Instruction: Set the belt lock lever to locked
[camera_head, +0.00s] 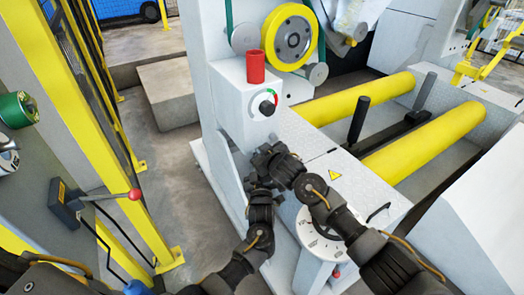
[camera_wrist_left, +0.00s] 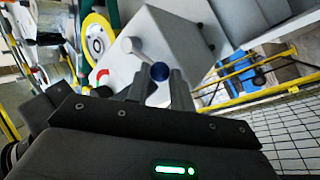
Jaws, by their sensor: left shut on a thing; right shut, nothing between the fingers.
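In the left wrist view a short grey lever with a dark blue ball knob (camera_wrist_left: 160,72) stands out from a light grey box (camera_wrist_left: 175,35). The fingers of my left gripper (camera_wrist_left: 158,88) are on either side of the knob and closed on it. In the head view my left gripper (camera_head: 252,182) is at the front of the white machine, and the lever is hidden behind the dark arms. My right gripper (camera_head: 264,157) is shut and empty just above it, close to the machine's face. No lock marking is readable.
A white control box (camera_head: 235,97) carries a red cylinder (camera_head: 256,67) and a black rotary knob (camera_head: 267,107). To the right are yellow rollers (camera_head: 425,140) and an upright black handle (camera_head: 358,120).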

